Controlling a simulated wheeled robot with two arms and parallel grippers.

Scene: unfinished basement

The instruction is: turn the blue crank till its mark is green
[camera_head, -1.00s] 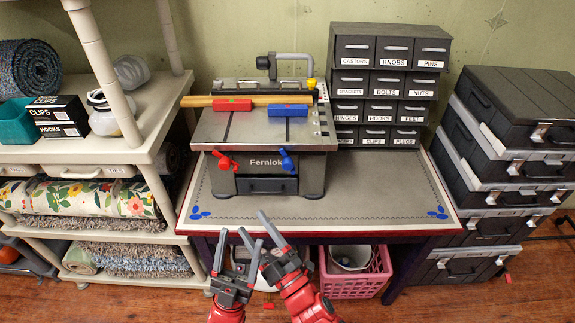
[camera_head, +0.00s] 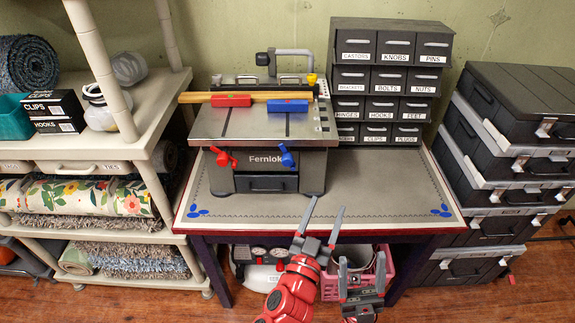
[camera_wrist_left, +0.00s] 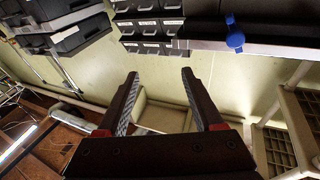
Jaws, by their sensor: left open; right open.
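The blue crank (camera_head: 286,155) is on the front of a grey Fernlok bench machine (camera_head: 322,168), right of the name. It also shows in the left wrist view (camera_wrist_left: 235,38), up and to the right of my fingers. I cannot make out its mark or the mark's colour. My left gripper (camera_head: 327,204) is open and empty at the table's front edge, below and right of the blue crank and apart from it. Its open fingers also show in the left wrist view (camera_wrist_left: 158,78). My right gripper (camera_head: 361,267) is open and empty, lower and further right, in front of the pink basket.
A red crank (camera_head: 222,157) sits left of the blue one. Red (camera_head: 231,100) and blue (camera_head: 288,106) blocks lie on the machine's top. Labelled drawers (camera_head: 391,75) stand behind right. The table (camera_head: 390,190) is bare right of the machine. Black cases (camera_head: 505,200) stack at right.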

